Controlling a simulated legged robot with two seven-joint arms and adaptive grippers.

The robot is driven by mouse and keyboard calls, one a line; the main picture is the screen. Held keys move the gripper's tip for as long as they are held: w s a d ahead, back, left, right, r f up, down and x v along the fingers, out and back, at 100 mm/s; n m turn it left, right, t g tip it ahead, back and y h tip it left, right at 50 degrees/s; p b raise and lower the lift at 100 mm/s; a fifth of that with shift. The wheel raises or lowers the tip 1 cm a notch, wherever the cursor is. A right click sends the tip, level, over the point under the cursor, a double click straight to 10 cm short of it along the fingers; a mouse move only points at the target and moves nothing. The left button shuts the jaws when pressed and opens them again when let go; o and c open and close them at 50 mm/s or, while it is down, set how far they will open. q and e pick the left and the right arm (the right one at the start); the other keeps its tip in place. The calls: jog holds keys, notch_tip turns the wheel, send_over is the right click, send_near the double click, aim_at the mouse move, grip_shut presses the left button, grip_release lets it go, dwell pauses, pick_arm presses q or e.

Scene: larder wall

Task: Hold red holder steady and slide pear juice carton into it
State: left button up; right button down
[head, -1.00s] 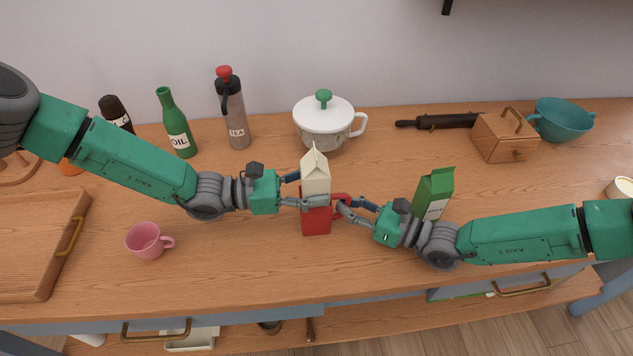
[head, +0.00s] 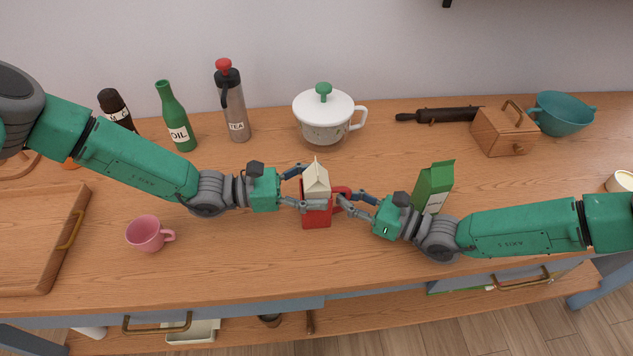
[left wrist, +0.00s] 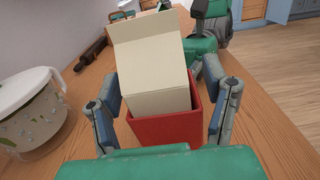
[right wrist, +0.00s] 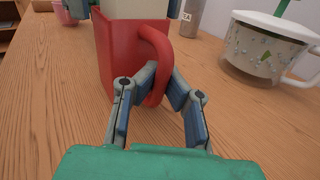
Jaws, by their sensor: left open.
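The red holder (head: 316,217) stands upright on the counter. A cream carton (head: 317,181) with a gabled top sits upright with its lower part inside the holder; no label on it is readable. In the left wrist view the carton (left wrist: 150,75) rises out of the red holder (left wrist: 165,129). My left gripper (head: 303,188) is open, its fingers on either side of the carton and holder with gaps showing. My right gripper (head: 342,200) is shut on the holder's handle, which shows between its fingers in the right wrist view (right wrist: 157,60).
A green carton (head: 433,187) stands just behind my right wrist. A white lidded pot (head: 323,117) is behind the holder. A pink cup (head: 146,235) is at the left front. A flask (head: 234,107) and green bottle (head: 178,121) stand at the back. The counter before the holder is clear.

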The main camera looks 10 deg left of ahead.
pick_arm(q)
jog(key=v, duration=1.2)
jog(key=shift+w+f, duration=0.15)
pick_arm(e)
jog(key=c, duration=1.6)
grip_release()
jog(key=shift+c, duration=0.2)
